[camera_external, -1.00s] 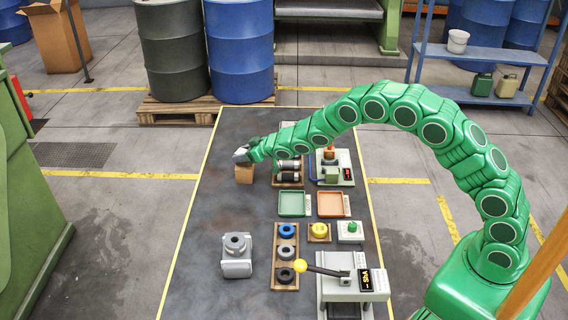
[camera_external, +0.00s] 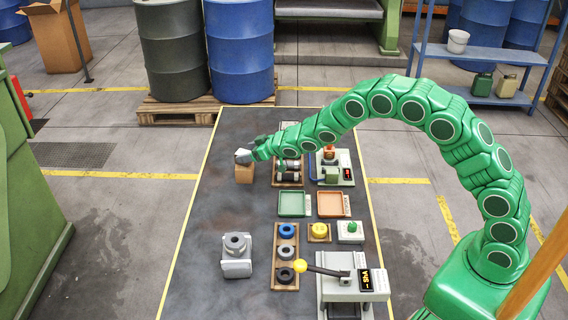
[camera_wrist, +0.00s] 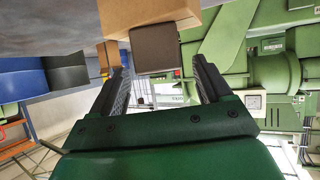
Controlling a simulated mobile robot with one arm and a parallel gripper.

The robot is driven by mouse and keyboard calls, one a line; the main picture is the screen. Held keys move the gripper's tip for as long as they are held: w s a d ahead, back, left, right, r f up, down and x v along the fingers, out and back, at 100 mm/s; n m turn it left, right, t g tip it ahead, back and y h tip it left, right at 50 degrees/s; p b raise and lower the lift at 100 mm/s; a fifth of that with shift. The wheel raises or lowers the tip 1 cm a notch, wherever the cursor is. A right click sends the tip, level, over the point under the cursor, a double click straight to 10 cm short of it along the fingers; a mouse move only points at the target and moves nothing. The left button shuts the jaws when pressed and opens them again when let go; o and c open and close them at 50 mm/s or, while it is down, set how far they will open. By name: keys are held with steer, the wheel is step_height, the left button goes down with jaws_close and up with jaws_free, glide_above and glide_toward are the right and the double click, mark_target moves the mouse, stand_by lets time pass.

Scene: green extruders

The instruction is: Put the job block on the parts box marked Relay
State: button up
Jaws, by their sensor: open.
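A tan box (camera_external: 244,174) stands near the left edge of the dark work table. In the wrist view the tan box (camera_wrist: 192,22) is at the top, with a dark grey-brown block (camera_wrist: 156,48) against it; the block appears to rest on the box, as this view looks upside down. I take it for the job block. My gripper (camera_external: 243,156) is just above the box in the external view. In the wrist view my gripper (camera_wrist: 160,75) is open, its fingers apart from the block, which shows between and ahead of the tips. No Relay marking is readable.
A green tray (camera_external: 292,204) and an orange tray (camera_external: 331,205) lie mid-table. A rack of dark cylinders (camera_external: 288,172) stands right of the box, under my arm. A grey fixture (camera_external: 236,265) and a lever press (camera_external: 345,290) are nearer. The table left of the trays is clear.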

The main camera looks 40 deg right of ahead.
steer(key=v, duration=0.9)
steer(key=shift+s+d, duration=0.1)
steer(key=s+d+r+m+g+h, duration=0.25)
steer(key=s+d+r, duration=0.25)
steer(key=s+d, duration=0.5)
steer(key=s+d+r+m+g+h, duration=0.1)
steer(key=s+d+r+g+h, duration=0.25)
steer(key=s+d, duration=0.6)
steer(key=s+r+g, duration=0.2)
steer(key=s+g, duration=0.1)
steer(key=s, duration=1.7)
steer(key=s+r+m+g+y, duration=0.1)
steer(key=s+g, duration=0.3)
steer(key=s, duration=1.7)
steer(key=shift+a+r, duration=0.25)
steer(key=shift+r, duration=0.6)
